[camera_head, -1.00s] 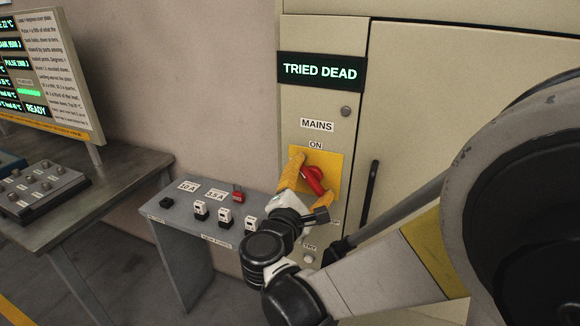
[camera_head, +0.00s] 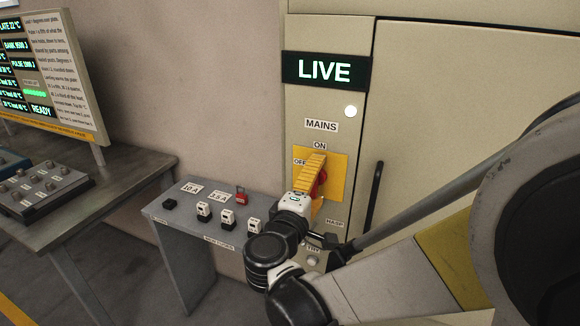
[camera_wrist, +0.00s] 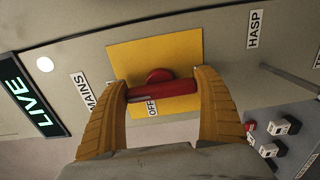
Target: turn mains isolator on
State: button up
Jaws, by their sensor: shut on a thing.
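The mains isolator has a red handle (camera_wrist: 160,91) on a yellow plate (camera_wrist: 150,52) on the cabinet front. In the head view the yellow plate (camera_head: 337,176) sits under the MAINS and ON labels, and the red handle is mostly hidden by my gripper (camera_head: 314,166). In the wrist view my gripper (camera_wrist: 164,95) has its yellow fingers closed on the two ends of the red handle. The handle points up toward ON in the head view. The display (camera_head: 325,70) above reads LIVE, and the round lamp (camera_head: 350,111) below it is lit white.
A black door handle (camera_head: 373,195) is right of the isolator. A bench (camera_head: 120,185) with a control box and screen is far left.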

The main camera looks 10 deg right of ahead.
jog(key=shift+f, duration=0.1)
dwell(0.4)
jog(key=o, duration=1.1)
jog(key=shift+s+a, duration=0.1)
jog(key=shift+s, duration=0.05)
jog(key=v, duration=1.1)
jog(key=shift+s+a, duration=0.2)
jog(key=shift+s, duration=0.15)
jog(key=shift+d, duration=0.1)
